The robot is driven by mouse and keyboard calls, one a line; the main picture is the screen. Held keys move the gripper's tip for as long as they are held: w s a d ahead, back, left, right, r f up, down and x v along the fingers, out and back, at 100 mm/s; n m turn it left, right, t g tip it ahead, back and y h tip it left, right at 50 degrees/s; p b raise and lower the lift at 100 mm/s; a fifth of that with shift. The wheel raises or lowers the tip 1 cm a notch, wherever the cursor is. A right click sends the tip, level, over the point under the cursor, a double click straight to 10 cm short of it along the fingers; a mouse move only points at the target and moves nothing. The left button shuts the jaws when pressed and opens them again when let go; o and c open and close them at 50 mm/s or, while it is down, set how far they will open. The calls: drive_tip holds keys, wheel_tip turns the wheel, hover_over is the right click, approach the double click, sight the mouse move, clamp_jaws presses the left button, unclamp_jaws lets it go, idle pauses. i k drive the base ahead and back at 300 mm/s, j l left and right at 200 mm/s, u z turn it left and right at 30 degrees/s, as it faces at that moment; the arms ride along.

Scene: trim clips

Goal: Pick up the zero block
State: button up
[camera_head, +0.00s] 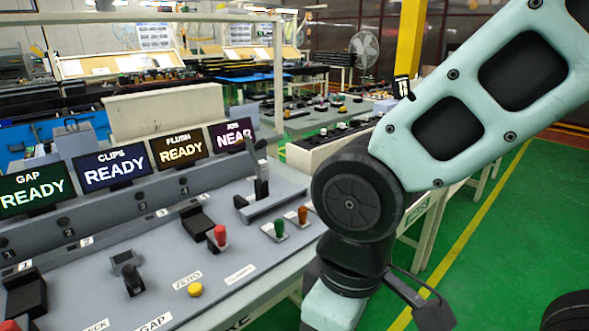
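A bench label that seems to read "ZERO" (187,280) lies on the grey bench top, just above a yellow button (195,289). A small grey block (125,262) with a dark top sits up and left of that label. I cannot tell for sure whether it is the zero block. A dark knob-like piece (133,281) stands right in front of it. My arm comes in from the upper right and bends down at the lower middle, right of the bench objects. My gripper's fingers are below the picture edge, out of view.
Green floor (490,240) is open at right.

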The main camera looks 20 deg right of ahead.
sight(264, 164)
drive_tip(key=i+j+u, duration=0.1)
drive_tip(key=i+j, duration=0.75)
drive_tip(key=i+l, duration=0.05)
